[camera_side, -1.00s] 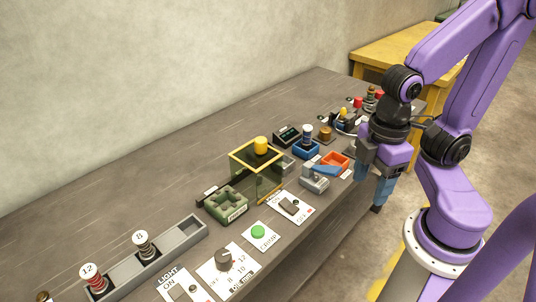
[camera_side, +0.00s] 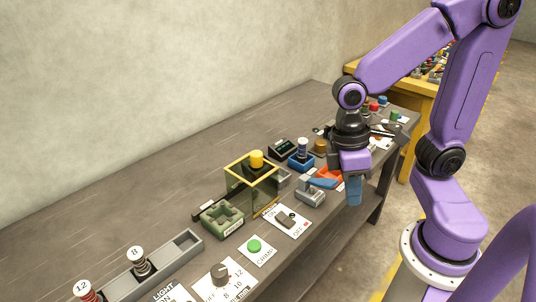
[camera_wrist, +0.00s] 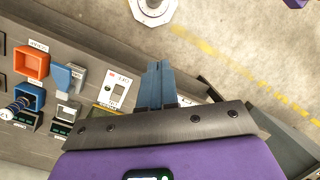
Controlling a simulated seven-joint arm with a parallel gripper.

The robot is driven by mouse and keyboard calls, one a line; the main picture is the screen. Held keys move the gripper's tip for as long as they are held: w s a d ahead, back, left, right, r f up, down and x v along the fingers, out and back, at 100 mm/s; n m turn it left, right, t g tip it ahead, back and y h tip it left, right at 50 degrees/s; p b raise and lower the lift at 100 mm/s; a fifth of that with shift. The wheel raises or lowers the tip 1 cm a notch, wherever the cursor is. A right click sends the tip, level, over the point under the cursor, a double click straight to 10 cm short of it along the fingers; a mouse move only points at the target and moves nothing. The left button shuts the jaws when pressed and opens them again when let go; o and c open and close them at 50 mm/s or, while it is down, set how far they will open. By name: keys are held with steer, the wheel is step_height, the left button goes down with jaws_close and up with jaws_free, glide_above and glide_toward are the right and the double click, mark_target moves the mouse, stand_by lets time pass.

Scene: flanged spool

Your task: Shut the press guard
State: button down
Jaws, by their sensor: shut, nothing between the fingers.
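The press guard (camera_side: 266,196) is a yellow-edged box with dark see-through panels, standing mid-bench in the side view. A yellow cap (camera_side: 256,158) shows at its top. A green block with recesses (camera_side: 222,218) sits just left of the guard and is not covered by it. My gripper (camera_side: 354,194) has blue fingers pointing down near the bench's front edge, to the right of the guard and apart from it. In the wrist view its fingers (camera_wrist: 157,82) are together and empty. The guard is not clearly visible in the wrist view.
A grey device with a blue lever (camera_side: 314,192) and an orange bin (camera_side: 330,174) lie between guard and gripper. A blue holder with a spool (camera_side: 302,158) stands behind. Switch plates (camera_side: 288,222) and a green button (camera_side: 254,246) line the front. The bench's back left is clear.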

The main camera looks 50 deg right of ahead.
steer(key=w+d+f+m+g+y, duration=0.2)
steer(key=w+m+y, duration=0.3)
steer(key=w+m, duration=0.35)
steer(key=w+d+f+m+g+y, duration=0.2)
steer(key=w+m+y, duration=0.3)
steer(key=w+m, duration=0.35)
steer(key=w+d+f+m+t+y, duration=0.35)
steer(key=w+d+m+t, duration=0.2)
steer(key=d, duration=0.45)
steer(key=w+d+f+m+t+y, duration=0.2)
steer(key=w+d+m+t+y, duration=0.3)
steer(key=d, duration=0.4)
steer(key=m, duration=0.1)
glide_toward(238, 172)
steer(key=shift+t+h, duration=0.25)
steer(key=shift+h, duration=0.2)
steer(key=r, duration=0.2)
steer(key=s+r, duration=0.1)
steer(key=r, duration=0.1)
steer(key=shift+s+d, duration=0.1)
steer(key=shift+d, duration=0.3)
steer(key=a, duration=1.3)
steer(key=shift+a+r, duration=0.1)
steer(key=shift+a, duration=0.15)
